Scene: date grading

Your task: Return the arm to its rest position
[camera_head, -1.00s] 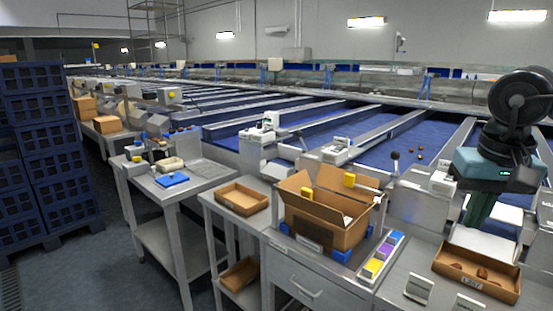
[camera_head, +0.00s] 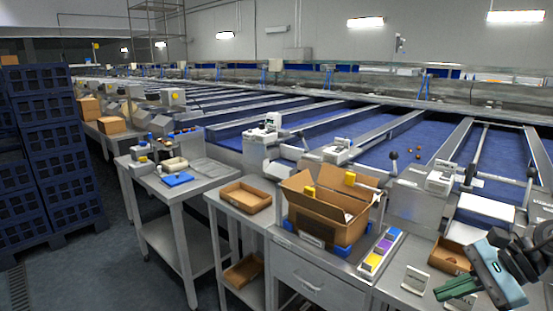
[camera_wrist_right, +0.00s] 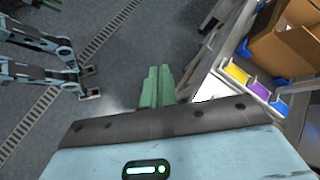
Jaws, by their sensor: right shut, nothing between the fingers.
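My right gripper (camera_head: 441,292) is at the lower right of the head view, over the right end of the steel bench. Its green fingers are together, point left and hold nothing. In the right wrist view the closed fingers (camera_wrist_right: 157,88) stand over the grey floor beside the bench edge. The body of the right wrist (camera_head: 495,275) is light teal and covers part of the bench. My left gripper is not in view.
An open cardboard box (camera_head: 325,212) and a tray of coloured blocks (camera_head: 381,254) stand on the bench left of my right gripper. A shallow brown tray (camera_head: 452,256) is partly hidden behind the wrist. Open floor (camera_head: 135,280) lies at the left.

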